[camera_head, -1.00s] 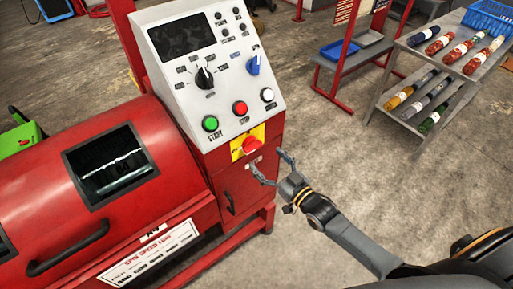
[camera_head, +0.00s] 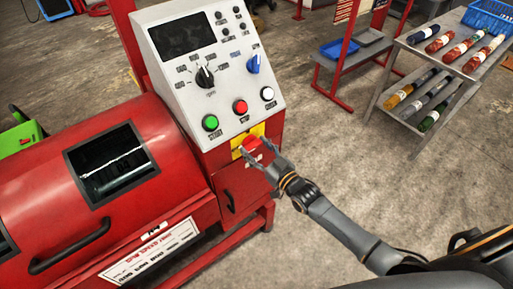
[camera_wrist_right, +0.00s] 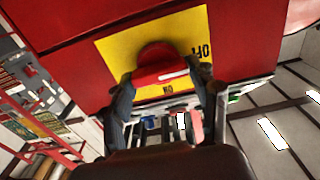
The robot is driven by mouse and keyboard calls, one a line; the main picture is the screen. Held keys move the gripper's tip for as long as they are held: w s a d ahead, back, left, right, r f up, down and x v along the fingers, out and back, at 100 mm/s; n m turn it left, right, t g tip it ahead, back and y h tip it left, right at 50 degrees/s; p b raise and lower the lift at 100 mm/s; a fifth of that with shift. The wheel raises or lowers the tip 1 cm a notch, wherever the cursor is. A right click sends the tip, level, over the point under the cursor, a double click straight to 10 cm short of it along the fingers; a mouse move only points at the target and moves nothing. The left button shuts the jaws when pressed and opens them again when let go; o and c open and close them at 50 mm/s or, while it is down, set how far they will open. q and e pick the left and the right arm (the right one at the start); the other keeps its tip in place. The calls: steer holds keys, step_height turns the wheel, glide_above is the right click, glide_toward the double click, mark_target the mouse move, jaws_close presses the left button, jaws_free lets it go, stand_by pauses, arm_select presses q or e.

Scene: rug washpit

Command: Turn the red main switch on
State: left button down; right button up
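The red main switch (camera_head: 251,144) is a red knob on a yellow plate (camera_head: 236,154), low on the control box front of the red machine. In the right wrist view the knob (camera_wrist_right: 160,66) has a white mark that runs toward the OFF label at right; the ON label is below it. My right gripper (camera_head: 258,153) is at the switch, its fingers apart. In the wrist view the fingers of the right gripper (camera_wrist_right: 163,85) stand on either side of the knob; firm contact cannot be told. My left gripper is out of view.
Above the switch are a green button (camera_head: 210,123), a red button (camera_head: 240,107), a white button (camera_head: 267,94), a black dial (camera_head: 205,77) and a blue selector (camera_head: 254,64). A grey shelf (camera_head: 414,137) with rolls stands at right. The floor between is clear.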

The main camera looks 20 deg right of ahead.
steer(key=shift+m, duration=0.3)
steer(key=m, duration=0.3)
steer(key=shift+f+b, duration=0.1)
steer(key=shift+b, duration=0.2)
steer(key=m+b, duration=0.1)
steer(key=m, duration=0.4)
steer(key=shift+d, duration=0.15)
steer(key=m+b, duration=0.1)
steer(key=m, duration=0.3)
steer(key=shift+f+b, duration=0.15)
steer(key=shift+b, duration=0.15)
steer(key=m+b, duration=0.1)
steer(key=m, duration=0.4)
steer(key=shift+b, duration=0.4)
steer(key=shift+m, duration=0.3)
steer(key=o, duration=1.1)
steer(key=shift+o, duration=0.2)
steer(key=shift+d, duration=0.1)
